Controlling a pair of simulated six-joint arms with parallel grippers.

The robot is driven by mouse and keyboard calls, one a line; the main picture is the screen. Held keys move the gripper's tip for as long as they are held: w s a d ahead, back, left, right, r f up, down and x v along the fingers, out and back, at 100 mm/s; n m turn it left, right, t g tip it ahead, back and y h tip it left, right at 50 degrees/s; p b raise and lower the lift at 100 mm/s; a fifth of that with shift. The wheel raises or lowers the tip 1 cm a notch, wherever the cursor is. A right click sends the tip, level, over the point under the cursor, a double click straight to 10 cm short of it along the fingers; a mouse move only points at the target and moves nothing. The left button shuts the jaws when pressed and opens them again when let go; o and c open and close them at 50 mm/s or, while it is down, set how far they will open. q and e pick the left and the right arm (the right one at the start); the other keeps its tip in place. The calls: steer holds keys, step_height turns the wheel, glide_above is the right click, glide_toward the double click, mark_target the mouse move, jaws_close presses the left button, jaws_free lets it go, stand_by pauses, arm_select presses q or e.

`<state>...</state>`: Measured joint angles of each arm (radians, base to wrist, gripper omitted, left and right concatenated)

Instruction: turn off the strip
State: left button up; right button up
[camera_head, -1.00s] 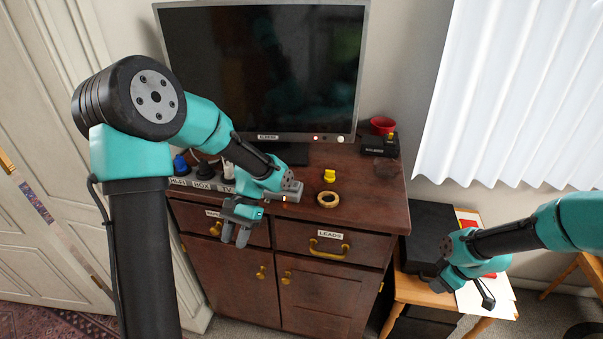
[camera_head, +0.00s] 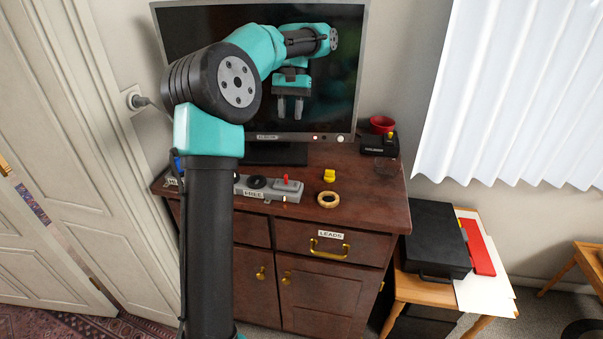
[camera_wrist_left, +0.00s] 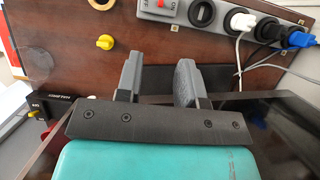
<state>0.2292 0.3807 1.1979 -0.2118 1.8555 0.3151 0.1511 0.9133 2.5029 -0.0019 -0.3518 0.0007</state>
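The power strip (camera_head: 258,188) lies along the front left of the dresser top, partly hidden behind my left arm. Its red switch (camera_head: 285,180) is at the right end, beside an empty round socket. In the left wrist view the strip (camera_wrist_left: 180,12) runs along the top right, with white, black and blue plugs in its other sockets. The red switch shows there at the top edge, cut off. My left gripper (camera_head: 289,108) hangs in front of the monitor, above and behind the strip, touching nothing. Its fingers (camera_wrist_left: 158,72) are apart and empty. My right gripper is out of view.
The monitor (camera_head: 330,60) stands at the dresser's back. A yellow knob-like piece (camera_head: 329,175) and a tan ring (camera_head: 328,200) lie right of the strip. A black box (camera_head: 379,146) and red cup (camera_head: 381,124) are at the back right. A black case (camera_head: 436,238) is on the side table.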

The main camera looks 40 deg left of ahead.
mark_target(286, 180)
arm_select(q)
steer(key=shift+s+f, duration=0.1)
steer(key=x, duration=1.7)
steer(key=shift+s+d+f, duration=0.1)
steer(key=shift+c, duration=0.2)
jaws_close()
